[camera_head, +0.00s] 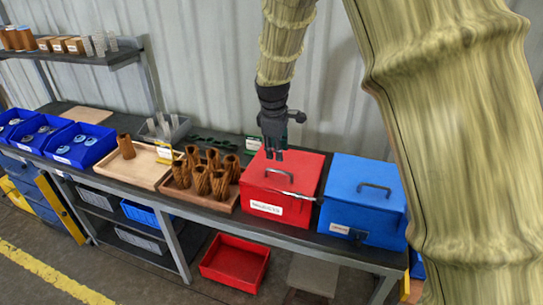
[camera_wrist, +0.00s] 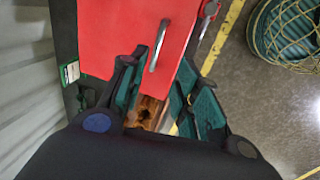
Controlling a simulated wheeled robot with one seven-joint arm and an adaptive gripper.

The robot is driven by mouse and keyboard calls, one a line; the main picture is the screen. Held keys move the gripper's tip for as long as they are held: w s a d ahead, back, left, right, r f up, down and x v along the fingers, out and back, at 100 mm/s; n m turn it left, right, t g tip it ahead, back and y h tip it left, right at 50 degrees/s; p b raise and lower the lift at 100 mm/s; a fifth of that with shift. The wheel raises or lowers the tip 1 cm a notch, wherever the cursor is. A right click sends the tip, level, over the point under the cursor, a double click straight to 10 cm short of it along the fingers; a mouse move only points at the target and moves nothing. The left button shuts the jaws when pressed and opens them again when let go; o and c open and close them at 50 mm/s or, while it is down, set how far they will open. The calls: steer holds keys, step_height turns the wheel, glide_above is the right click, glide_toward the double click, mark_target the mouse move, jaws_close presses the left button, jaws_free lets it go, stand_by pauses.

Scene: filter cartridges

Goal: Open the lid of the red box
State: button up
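The red box (camera_head: 262,196) stands shut on the bench, with a white label on its front and a grey bar handle (camera_head: 279,172) on its lid. A metal latch-like bar (camera_head: 292,194) shows at its front edge. My gripper (camera_head: 275,156) points down over the back part of the lid, close to the handle. In the wrist view, the red lid (camera_wrist: 108,35) fills the upper left. My gripper's fingers (camera_wrist: 160,68) are apart, and the near end of the handle (camera_wrist: 154,58) shows between their tips. I cannot tell whether they touch it.
A blue box (camera_head: 350,206) with a similar handle stands right of the red box. A wooden tray (camera_head: 226,207) of brown cartridges stands to its left. An empty red bin (camera_head: 235,262) is below the bench. A corrugated wall (camera_head: 205,50) rises behind.

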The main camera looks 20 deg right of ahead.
mark_target(277, 172)
steer(key=shift+w+d+f+p, duration=0.15)
steer(key=shift+w+f+p, duration=0.35)
steer(key=shift+f, duration=1.05)
steer(key=shift+w+d+f+p, duration=0.25)
steer(key=shift+f+p, duration=0.4)
steer(key=shift+f, duration=0.85)
steer(key=shift+w+d+f+p, duration=0.1)
steer(key=shift+w+f+p, duration=0.4)
steer(key=shift+f, duration=1.05)
steer(key=shift+s, duration=0.15)
jaws_close()
